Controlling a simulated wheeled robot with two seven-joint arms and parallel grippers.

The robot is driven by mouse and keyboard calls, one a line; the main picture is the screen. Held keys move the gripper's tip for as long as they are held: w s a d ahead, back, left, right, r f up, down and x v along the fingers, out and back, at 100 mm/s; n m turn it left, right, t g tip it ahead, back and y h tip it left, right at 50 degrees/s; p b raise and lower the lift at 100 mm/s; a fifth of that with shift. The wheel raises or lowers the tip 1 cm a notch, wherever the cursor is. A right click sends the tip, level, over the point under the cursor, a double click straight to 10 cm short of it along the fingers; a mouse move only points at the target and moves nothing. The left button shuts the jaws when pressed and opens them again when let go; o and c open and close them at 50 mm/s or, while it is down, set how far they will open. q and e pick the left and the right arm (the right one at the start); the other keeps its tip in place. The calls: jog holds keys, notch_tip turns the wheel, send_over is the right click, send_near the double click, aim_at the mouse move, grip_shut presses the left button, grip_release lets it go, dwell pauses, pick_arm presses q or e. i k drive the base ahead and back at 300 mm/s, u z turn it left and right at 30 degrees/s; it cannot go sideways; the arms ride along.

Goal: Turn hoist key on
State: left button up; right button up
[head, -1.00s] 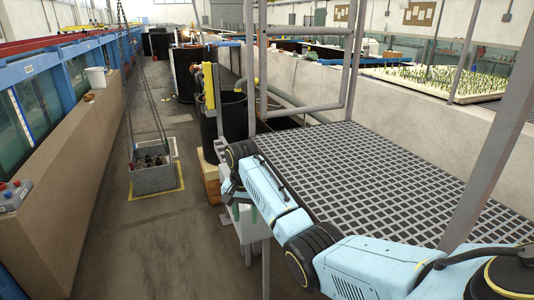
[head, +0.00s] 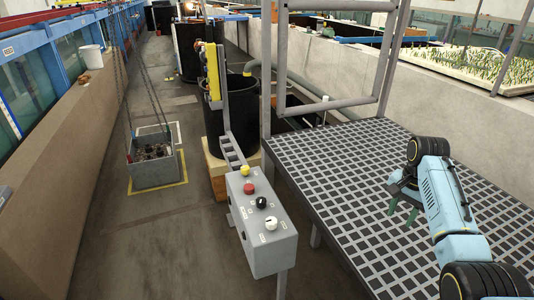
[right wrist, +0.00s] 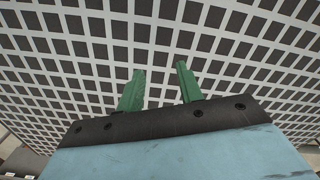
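A grey control box (head: 262,225) stands on a post left of the grating platform in the head view. Its sloping top carries a yellow button (head: 244,170), a red button (head: 249,188), a black rotary switch (head: 261,202) with a light mark and a white knob (head: 271,223). I cannot tell which one is the hoist key or how it is set. My right gripper (head: 402,210) is above the grating, well right of the box. In the right wrist view its green fingers (right wrist: 160,72) are apart with nothing between them. My left gripper is out of view.
The grating platform (head: 340,165) has grey frame posts and a rail. A grey bin (head: 155,166) hangs from chains or rests within a yellow floor marking. A black tank (head: 229,118) stands behind the box. The aisle floor (head: 165,240) is clear.

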aim_at(245, 169)
jog(key=u, duration=0.45)
jog(key=i, duration=1)
jog(key=u, duration=0.7)
